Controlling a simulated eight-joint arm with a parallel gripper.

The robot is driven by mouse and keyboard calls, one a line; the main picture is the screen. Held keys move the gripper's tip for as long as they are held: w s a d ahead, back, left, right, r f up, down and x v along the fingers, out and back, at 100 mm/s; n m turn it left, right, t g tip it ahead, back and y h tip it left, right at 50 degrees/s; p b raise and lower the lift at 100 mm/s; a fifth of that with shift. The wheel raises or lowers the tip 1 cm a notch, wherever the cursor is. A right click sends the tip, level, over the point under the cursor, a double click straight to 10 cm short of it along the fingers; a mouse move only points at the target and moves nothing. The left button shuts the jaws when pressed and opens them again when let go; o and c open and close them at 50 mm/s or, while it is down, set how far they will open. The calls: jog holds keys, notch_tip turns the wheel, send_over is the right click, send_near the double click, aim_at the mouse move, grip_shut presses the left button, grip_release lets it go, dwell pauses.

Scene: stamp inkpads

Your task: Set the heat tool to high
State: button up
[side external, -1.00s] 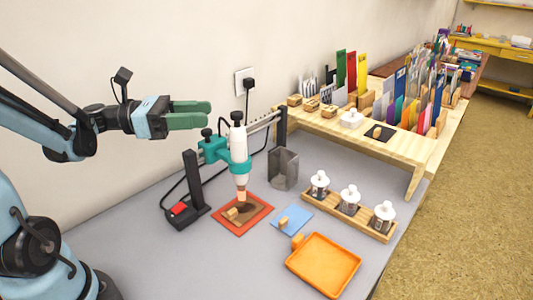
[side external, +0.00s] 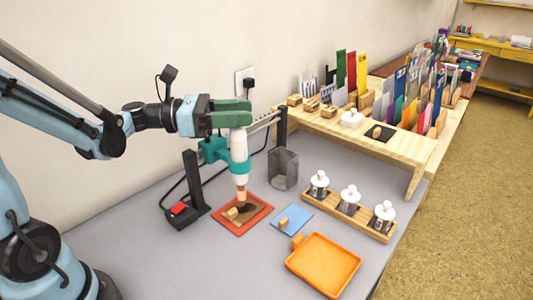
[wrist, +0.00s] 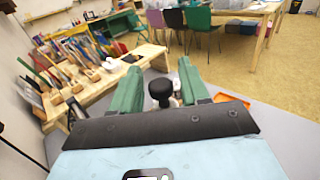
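The heat tool (side external: 239,150) is a white cylinder in a teal clamp on a stand, nozzle down over a red-edged mat (side external: 259,217). Its black top knob is hidden by my gripper in the side view; the knob (wrist: 160,90) shows in the wrist view between my fingers. My gripper (side external: 238,113) has green fingers at the top of the heat tool. In the wrist view the fingers (wrist: 160,92) stand apart on either side of the knob, with a gap on each side. A red switch (side external: 179,208) sits on the black stand base. I cannot read the heat setting.
A blue pad (side external: 292,219), an orange tray (side external: 323,265) and a wooden rack (side external: 336,213) of white-capped jars lie to the right. A grey mesh cup (side external: 284,169) stands behind the tool. A wooden shelf (side external: 413,150) with cards is at the back right.

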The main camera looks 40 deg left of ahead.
grip_shut()
jog(key=shift+r, duration=1.8)
jog(key=shift+o, duration=0.5)
grip_release()
jog(key=shift+f, duration=0.1)
jog(key=v, duration=1.2)
